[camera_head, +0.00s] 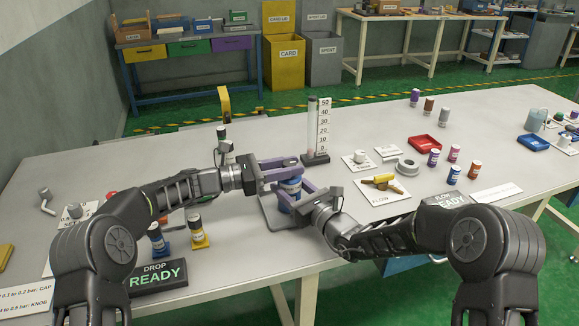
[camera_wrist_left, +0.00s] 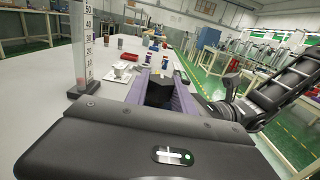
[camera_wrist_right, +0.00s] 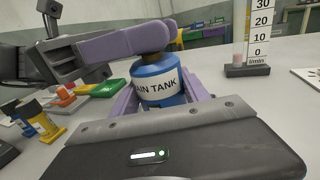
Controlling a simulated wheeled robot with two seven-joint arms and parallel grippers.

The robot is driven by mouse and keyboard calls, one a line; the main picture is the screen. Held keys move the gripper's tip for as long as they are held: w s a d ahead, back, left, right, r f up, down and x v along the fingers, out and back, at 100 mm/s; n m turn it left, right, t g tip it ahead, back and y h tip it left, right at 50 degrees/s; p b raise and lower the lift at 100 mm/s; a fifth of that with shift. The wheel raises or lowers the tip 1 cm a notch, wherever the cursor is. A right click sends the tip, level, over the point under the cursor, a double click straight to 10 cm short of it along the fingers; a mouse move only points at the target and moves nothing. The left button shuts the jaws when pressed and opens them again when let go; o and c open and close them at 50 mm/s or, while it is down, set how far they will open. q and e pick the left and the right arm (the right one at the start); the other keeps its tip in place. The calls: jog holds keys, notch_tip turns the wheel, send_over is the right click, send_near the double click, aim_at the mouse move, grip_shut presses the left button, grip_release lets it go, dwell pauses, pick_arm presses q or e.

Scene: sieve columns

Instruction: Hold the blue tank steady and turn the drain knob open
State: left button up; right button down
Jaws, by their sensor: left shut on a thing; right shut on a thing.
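The blue tank (camera_head: 291,188), with a white band labelled as a drain tank, stands upright near the middle of the table; it also shows in the right wrist view (camera_wrist_right: 158,86). My right gripper (camera_head: 295,193) is shut around the tank's body, one purple finger on each side. My left gripper (camera_head: 292,168) reaches over the tank's top from the left and is shut there. In the left wrist view a dark block (camera_wrist_left: 160,92) sits between its fingers; it appears to be the knob. The fingers hide most of the knob, so its turn angle cannot be told.
A grey plate (camera_head: 269,216) lies under the tank. A scaled column (camera_head: 317,130) stands close behind it. A yellow valve on a FLOW card (camera_head: 382,196) lies to the right. Yellow and blue bottles (camera_head: 199,235) and a DROP READY sign (camera_head: 157,277) are front left.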

pick_arm(q)
grip_shut()
